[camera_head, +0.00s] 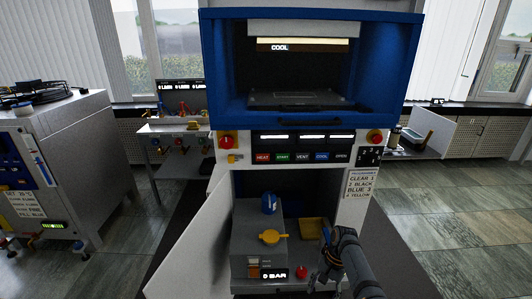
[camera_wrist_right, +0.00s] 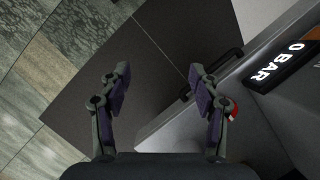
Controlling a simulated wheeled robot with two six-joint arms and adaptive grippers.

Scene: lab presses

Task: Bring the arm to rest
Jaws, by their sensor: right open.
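My right arm (camera_head: 345,258) comes in from the lower right in the head view, in front of the right side of the press's lower bay. In the right wrist view my right gripper (camera_wrist_right: 157,88) is open, its two fingers apart with nothing between them. Below it are dark mat and floor, with the corner of the grey pressure unit and its "0 BAR" display (camera_wrist_right: 284,68) to the right. In the head view the gripper's fingertips are small and partly hidden by the arm. My left gripper is not in view.
The blue press chamber (camera_head: 221,75) reads "COOL" and stands above a button panel (camera_head: 302,145). The grey unit (camera_head: 250,220) has a yellow handle (camera_head: 269,237), a blue knob (camera_head: 269,203) and a red button (camera_head: 302,272). A white door (camera_head: 195,245) stands open at left. Floor (camera_head: 450,220) at right is clear.

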